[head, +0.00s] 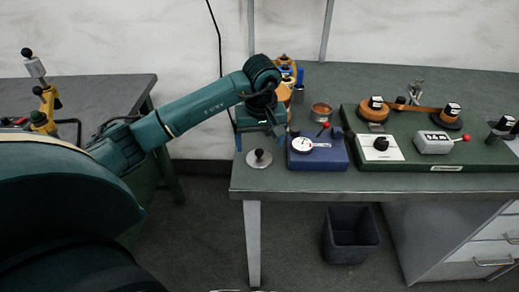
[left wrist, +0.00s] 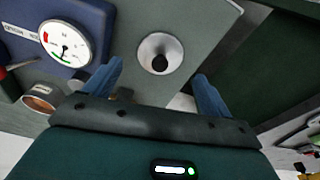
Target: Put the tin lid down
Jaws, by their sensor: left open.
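The tin lid (head: 259,158), a round silvery disc with a black knob, lies flat on the bench near its left front corner. It also shows in the left wrist view (left wrist: 149,47), knob facing the camera. My left gripper (head: 260,137) is open, just behind the lid in the head view. In the left wrist view its two blue fingers (left wrist: 158,72) are spread, with the lid beyond and between their tips, and nothing is held. An open copper-coloured tin (head: 321,112) stands on the bench to the right of the gripper. My right gripper is not in view.
A blue box with a white dial (head: 318,160) stands right of the lid. A green base (head: 440,160) with copper foil reels is further right. Orange and blue items stand behind my gripper. The bench's left and front edges (head: 300,193) are close to the lid.

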